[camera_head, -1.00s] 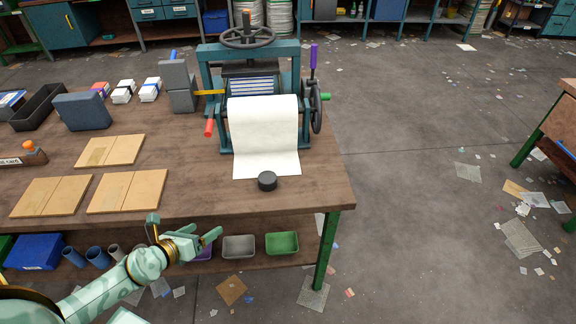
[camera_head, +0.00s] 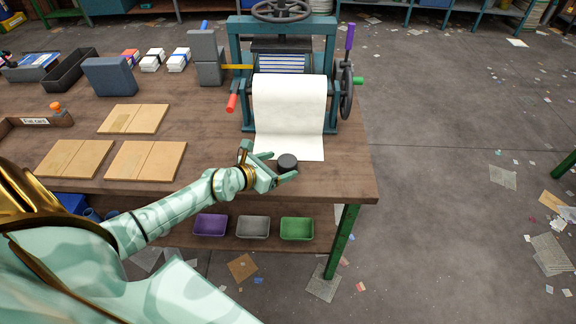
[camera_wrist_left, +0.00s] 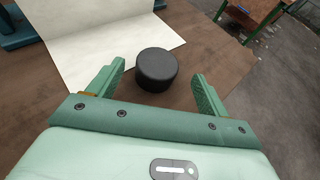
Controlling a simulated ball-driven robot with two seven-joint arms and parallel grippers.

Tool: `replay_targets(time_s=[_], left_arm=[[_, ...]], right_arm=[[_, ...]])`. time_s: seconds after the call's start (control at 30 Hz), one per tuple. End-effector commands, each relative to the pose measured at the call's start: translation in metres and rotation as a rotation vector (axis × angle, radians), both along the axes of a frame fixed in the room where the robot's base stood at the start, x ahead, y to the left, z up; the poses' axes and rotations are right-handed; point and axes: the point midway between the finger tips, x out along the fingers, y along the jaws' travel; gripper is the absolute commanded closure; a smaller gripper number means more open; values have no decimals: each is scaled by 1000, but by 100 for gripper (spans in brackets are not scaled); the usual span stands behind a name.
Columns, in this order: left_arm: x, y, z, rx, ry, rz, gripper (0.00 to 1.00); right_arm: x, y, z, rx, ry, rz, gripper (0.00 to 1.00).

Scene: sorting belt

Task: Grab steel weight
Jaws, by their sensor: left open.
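The steel weight (camera_head: 287,162) is a short dark grey cylinder. It stands upright at the lower edge of the white paper that comes out of the press, near the table's front edge. My left gripper (camera_head: 281,167) is open at the weight in the head view. In the left wrist view the weight (camera_wrist_left: 157,68) lies ahead of and between the two green fingers (camera_wrist_left: 160,88), with a gap to each. The fingers do not touch it. My right gripper is not in view.
The teal press (camera_head: 331,75) with its white paper (camera_head: 290,105) stands just behind the weight. Several tan boards (camera_head: 145,161) lie to the left. Purple, grey and green trays (camera_head: 297,228) sit on the lower shelf.

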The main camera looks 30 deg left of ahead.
Motion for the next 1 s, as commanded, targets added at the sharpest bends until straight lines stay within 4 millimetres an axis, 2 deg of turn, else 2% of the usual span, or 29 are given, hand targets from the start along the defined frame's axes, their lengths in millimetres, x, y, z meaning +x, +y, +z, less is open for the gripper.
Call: replay_targets(time_s=[0.1,0.23,0.53,0.77,0.8,1.0], left_arm=[[19,-1,-15,0,0,0,21],[35,-5,-20,-1,0,-1,21],[41,-6,-19,-1,0,-1,21],[41,-6,-19,-1,0,0,85],[42,-6,-17,-1,-4,0,90],[42,-6,-17,-1,-4,0,90]], right_arm=[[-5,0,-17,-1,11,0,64],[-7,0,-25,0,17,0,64],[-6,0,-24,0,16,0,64],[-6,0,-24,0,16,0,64],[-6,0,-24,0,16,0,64],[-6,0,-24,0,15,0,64]])
